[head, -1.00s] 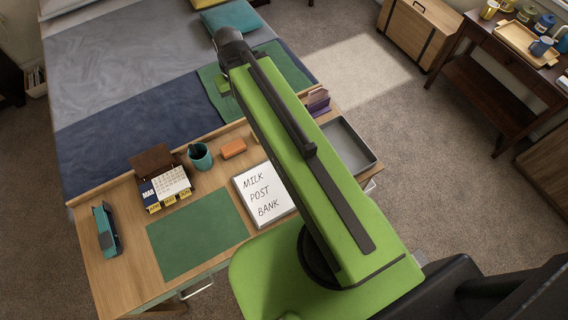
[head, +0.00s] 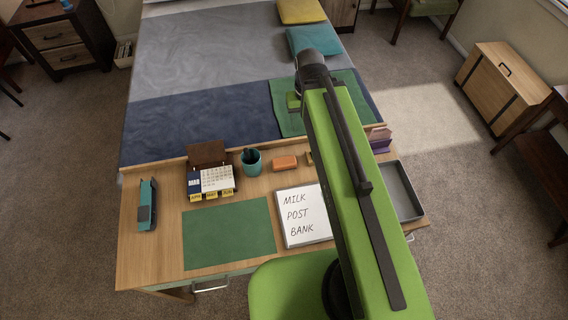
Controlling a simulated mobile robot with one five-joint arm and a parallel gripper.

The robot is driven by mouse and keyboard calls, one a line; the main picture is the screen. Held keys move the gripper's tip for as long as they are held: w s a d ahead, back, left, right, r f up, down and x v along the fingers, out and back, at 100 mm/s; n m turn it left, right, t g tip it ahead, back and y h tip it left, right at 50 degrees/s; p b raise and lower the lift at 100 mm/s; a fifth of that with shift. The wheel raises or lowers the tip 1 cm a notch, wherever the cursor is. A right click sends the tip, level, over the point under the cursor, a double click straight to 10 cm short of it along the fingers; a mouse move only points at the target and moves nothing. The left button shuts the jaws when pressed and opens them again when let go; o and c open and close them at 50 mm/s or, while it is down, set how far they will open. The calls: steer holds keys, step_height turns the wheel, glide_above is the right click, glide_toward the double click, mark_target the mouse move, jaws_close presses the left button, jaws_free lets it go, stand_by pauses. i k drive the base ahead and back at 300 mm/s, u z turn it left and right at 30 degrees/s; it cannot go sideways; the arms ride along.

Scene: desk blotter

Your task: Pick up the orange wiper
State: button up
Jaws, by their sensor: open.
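The orange wiper (head: 285,162) is a small rounded block lying on the wooden desk (head: 160,262), near its back edge. It stands just right of the teal pencil cup (head: 251,162) and above the whiteboard, with a gap to each. Nothing touches it from above. My green arm reaches up the picture to the right of the wiper, and its dark far joint is over the bed side. My gripper does not show; the arm hides it.
A small whiteboard (head: 304,228) reading MILK POST BANK lies in front of the wiper. A desk calendar (head: 212,182), green blotter (head: 230,234), teal stapler (head: 147,205) and grey tray (head: 401,190) share the desk. The bed (head: 200,125) adjoins the desk's back.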

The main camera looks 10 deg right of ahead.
mark_target(288, 162)
steer(key=k, duration=0.6)
steer(key=u, duration=3.3)
steer(key=k, duration=1.45)
steer(key=z, duration=1)
steer(key=i, duration=1)
steer(key=u, duration=0.2)
